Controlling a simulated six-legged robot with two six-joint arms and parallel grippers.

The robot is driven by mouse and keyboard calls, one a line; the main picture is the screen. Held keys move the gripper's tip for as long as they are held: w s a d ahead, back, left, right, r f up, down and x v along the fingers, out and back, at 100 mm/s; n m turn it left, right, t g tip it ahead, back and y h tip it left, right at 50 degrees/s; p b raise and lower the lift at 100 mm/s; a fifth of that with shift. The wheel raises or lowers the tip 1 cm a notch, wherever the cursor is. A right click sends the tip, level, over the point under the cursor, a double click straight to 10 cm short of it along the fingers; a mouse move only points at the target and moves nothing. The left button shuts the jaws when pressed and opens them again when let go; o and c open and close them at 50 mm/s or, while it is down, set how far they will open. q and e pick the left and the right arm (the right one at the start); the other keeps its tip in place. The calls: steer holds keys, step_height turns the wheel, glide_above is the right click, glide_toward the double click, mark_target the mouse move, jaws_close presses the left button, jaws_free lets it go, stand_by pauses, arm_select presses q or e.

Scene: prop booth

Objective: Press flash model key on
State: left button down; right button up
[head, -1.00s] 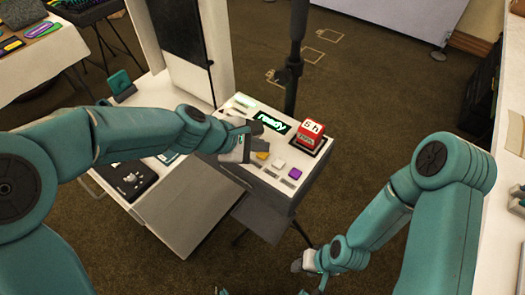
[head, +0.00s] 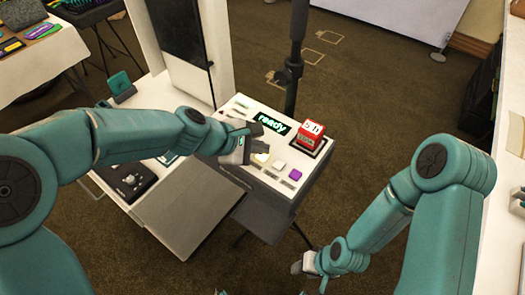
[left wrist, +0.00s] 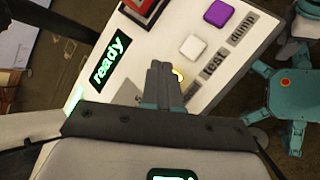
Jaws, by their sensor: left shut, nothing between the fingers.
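A white control panel (head: 240,103) carries a lit green "ready" display (head: 271,123) and a row of keys. The yellow key (head: 262,158) is by my left fingertips and looks pale and bright. A white key (head: 279,164) and a purple key (head: 295,174) follow to its right. My left gripper (head: 264,148) is shut and empty. In the left wrist view its fingertips (left wrist: 163,66) overlap the yellow key (left wrist: 178,74); contact cannot be told. Labels there read "dump" (left wrist: 243,28) and "test" (left wrist: 214,60); the yellow key's label is mostly hidden. My right gripper (head: 308,264) hangs low, its fingers unclear.
A dark pole (head: 295,60) rises behind the panel. Carpet (head: 375,120) is open to the right.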

mark_target(259, 157)
arm_select(q)
steer(key=shift+r, duration=0.25)
step_height(259, 157, up, 6)
steer(key=p, duration=0.5)
steer(key=shift+p, duration=0.4)
steer(key=shift+f, duration=0.1)
steer(key=shift+s, duration=0.1)
